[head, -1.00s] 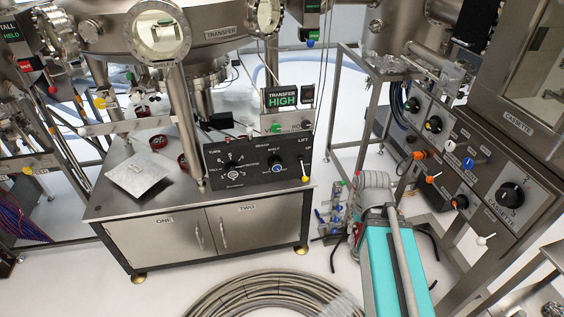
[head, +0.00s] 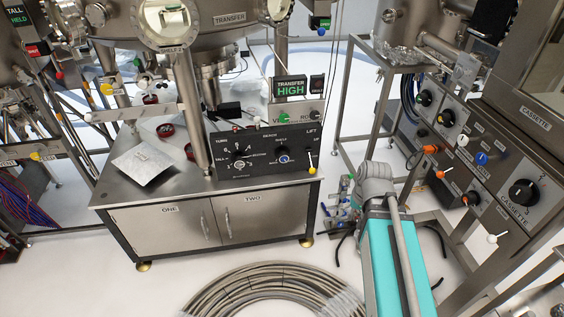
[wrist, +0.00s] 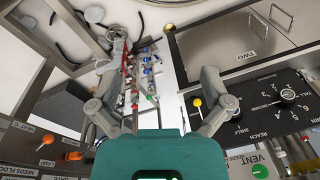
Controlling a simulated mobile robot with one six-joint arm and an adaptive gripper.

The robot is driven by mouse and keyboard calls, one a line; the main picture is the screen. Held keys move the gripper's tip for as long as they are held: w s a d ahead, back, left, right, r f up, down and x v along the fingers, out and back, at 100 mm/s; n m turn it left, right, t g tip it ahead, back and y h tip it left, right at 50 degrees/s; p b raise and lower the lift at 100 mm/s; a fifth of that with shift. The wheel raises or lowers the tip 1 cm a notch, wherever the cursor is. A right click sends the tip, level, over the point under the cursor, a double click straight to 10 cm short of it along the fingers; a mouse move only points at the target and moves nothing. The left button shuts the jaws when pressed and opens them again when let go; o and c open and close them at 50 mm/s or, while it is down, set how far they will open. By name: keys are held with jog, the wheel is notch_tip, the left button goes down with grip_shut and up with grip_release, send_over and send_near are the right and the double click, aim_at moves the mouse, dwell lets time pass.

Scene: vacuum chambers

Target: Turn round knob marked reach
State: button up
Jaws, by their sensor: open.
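A black control panel (head: 262,150) lettered TURN, REACH and LIFT stands on the front right of the steel bench. It carries a round black knob (head: 238,165) ringed by several positions, a round knob with a blue centre (head: 283,160) under SHELF, and a yellow-tipped lever (head: 311,168). The small print does not settle which knob REACH marks. The wrist view shows the panel (wrist: 262,115) at right, with the ringed knob (wrist: 288,95); the blue-centred knob is partly hidden by a finger. My gripper (wrist: 157,72) is open and empty, apart from the panel, to its right in the head view.
A bench (head: 205,185) with doors ONE and TWO bears the panel, a metal plate (head: 144,162) and a steel post close left of the knobs. Small valves (head: 340,208) sit behind my gripper. A CASSETTE panel (head: 470,165) rises at right. Coiled hose (head: 270,290) lies on the floor.

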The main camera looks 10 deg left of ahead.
jog(key=w+a+f+m+t+y+b, duration=0.4)
jog(key=w+a+f+b, duration=0.2)
jog(key=w+a+b, duration=0.25)
jog(key=m+t+b, duration=1.2)
jog(key=m+b, duration=1.2)
jog(key=m, duration=0.4)
send_near(284, 160)
jog(key=s, duration=0.3)
jog(key=shift+d, duration=0.4)
jog(key=shift+w, duration=0.15)
jog(key=x, duration=1.3)
jog(key=shift+w+a+r, duration=0.1)
jog(key=shift+w+a, duration=0.05)
jog(key=shift+w, duration=0.1)
jog(key=shift+c, duration=0.3)
